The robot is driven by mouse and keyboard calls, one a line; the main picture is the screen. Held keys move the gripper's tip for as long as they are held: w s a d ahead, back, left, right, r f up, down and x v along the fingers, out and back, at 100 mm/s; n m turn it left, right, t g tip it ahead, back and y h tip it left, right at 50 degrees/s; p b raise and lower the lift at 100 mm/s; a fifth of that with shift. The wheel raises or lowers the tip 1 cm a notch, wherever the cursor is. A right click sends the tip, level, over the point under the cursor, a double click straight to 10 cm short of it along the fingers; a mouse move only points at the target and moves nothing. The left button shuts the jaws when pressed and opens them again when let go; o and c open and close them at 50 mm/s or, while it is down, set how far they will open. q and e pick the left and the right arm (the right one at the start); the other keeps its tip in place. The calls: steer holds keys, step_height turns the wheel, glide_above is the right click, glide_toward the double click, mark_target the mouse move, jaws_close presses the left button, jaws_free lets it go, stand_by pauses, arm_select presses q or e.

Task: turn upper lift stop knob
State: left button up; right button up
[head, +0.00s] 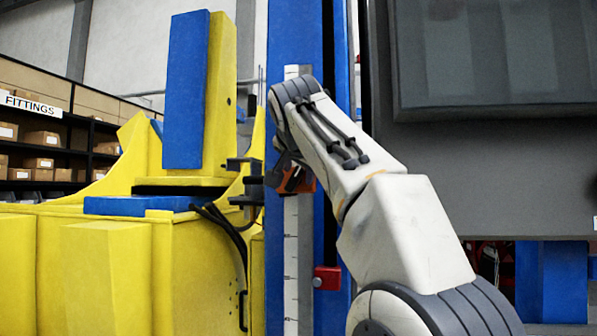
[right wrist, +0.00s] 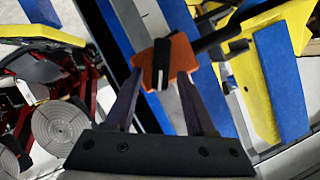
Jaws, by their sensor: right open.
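The upper lift stop is an orange block (right wrist: 181,58) on the blue column in the right wrist view. Its black bar-shaped knob (right wrist: 162,66) stands out from the block's face. My right gripper (right wrist: 160,82) is open, with its two dark fingers pointing at the block and the knob lying between the fingertip lines. I cannot tell whether the fingers touch the knob. In the head view, a little of the orange block (head: 307,181) shows beside my right wrist, and my arm hides most of it. My left gripper is in neither view.
The yellow positioner (head: 195,265) stands left, with black cables. A dark grey panel (head: 480,170) fills the right.

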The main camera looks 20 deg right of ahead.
steer(key=v, duration=1)
steer(key=shift+b, duration=0.4)
steer(key=shift+s+r, duration=0.1)
